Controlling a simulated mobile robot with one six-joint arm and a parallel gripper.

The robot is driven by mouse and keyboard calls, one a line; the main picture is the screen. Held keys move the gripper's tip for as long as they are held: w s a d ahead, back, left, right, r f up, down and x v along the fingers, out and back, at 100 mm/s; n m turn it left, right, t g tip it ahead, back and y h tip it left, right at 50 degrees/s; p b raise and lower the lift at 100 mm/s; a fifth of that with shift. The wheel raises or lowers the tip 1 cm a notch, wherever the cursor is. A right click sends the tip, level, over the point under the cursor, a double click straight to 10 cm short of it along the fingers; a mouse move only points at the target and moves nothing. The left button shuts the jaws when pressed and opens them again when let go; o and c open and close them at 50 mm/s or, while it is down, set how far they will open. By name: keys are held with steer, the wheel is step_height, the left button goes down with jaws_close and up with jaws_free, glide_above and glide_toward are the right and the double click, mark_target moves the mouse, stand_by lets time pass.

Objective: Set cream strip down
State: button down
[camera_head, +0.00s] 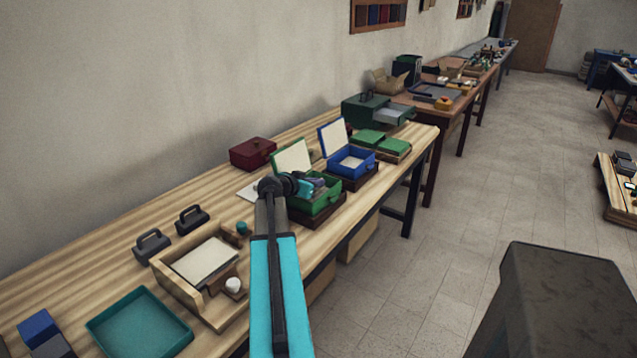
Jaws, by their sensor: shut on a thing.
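My arm reaches forward over the wooden workbench (95,240). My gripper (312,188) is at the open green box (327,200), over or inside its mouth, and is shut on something. The held thing is too small and too hidden to make out; I take it to be the cream strip. The green box stands on a dark brown base, its cream-lined lid (292,157) raised at the back. Small dark and coloured things lie by the gripper in the box, not clear enough to name. A pale flat piece (247,191) lies left of my wrist, partly hidden.
An open blue box (352,162) stands just right of the green one. A closed dark red box (253,153) is behind. A wooden tray (178,283) with a cream panel, a teal tray (138,324) and two dark handled blocks (152,245) stand at the left.

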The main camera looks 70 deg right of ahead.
steer(key=shift+f, duration=0.1)
steer(key=c, duration=1.9)
jaws_free()
steer(key=shift+r, duration=0.25)
steer(key=shift+r+p, duration=0.5)
steer(key=shift+p, duration=0.55)
steer(key=b+v, duration=0.2)
steer(key=v, duration=1)
steer(key=shift+f, duration=0.2)
